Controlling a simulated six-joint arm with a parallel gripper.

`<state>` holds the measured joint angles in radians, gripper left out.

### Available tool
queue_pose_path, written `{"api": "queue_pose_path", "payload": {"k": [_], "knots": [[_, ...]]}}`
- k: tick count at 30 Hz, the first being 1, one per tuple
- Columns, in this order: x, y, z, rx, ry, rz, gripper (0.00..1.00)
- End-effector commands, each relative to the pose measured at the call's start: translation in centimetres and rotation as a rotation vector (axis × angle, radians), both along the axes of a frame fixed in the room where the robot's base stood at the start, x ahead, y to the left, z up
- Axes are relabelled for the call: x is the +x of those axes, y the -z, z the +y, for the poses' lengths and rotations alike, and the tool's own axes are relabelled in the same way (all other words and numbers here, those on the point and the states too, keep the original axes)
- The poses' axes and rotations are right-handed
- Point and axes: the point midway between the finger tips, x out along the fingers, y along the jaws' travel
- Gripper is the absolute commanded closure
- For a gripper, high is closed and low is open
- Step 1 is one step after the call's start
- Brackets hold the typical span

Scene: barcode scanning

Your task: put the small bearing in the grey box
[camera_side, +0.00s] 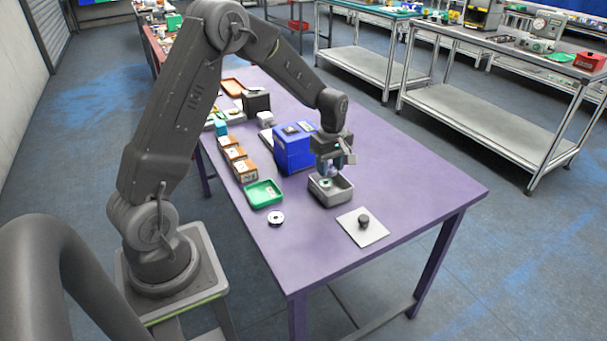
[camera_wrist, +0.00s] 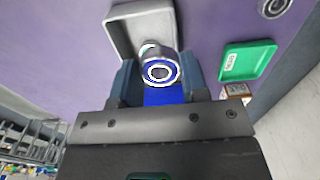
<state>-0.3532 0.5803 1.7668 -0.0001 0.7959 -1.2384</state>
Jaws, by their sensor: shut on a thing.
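My gripper (camera_wrist: 160,80) is shut on the small bearing (camera_wrist: 160,72), a round metal piece with a pale ring on its face, held between the two blue-grey fingers. In the side view my gripper (camera_side: 334,165) is right above the grey box (camera_side: 344,196), an open tray on the purple table. The box also shows behind the bearing in the wrist view (camera_wrist: 121,35). A small whitish and teal item (camera_side: 325,183) lies inside the box. The bearing is hard to make out in the side view, and I cannot tell its exact height over the box floor.
A blue box (camera_side: 294,150) stands close behind my gripper. A green tray (camera_side: 263,193) and a loose ring (camera_side: 276,217) lie to the left. A pale plate with a dark knob (camera_side: 363,228) is at the front right. The table's right side is clear.

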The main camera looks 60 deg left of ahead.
Motion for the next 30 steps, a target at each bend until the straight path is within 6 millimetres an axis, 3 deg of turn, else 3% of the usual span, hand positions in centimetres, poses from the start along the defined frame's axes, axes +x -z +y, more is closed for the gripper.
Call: {"api": "queue_pose_path", "payload": {"k": [3,7,30], "knots": [[1.7,0.4,0.0,0.000,0.016,-0.001,0.83],[2.4,0.7,0.1,0.000,0.022,0.000,0.83],[2.4,7.2,0.1,0.000,0.021,0.000,0.83]]}}
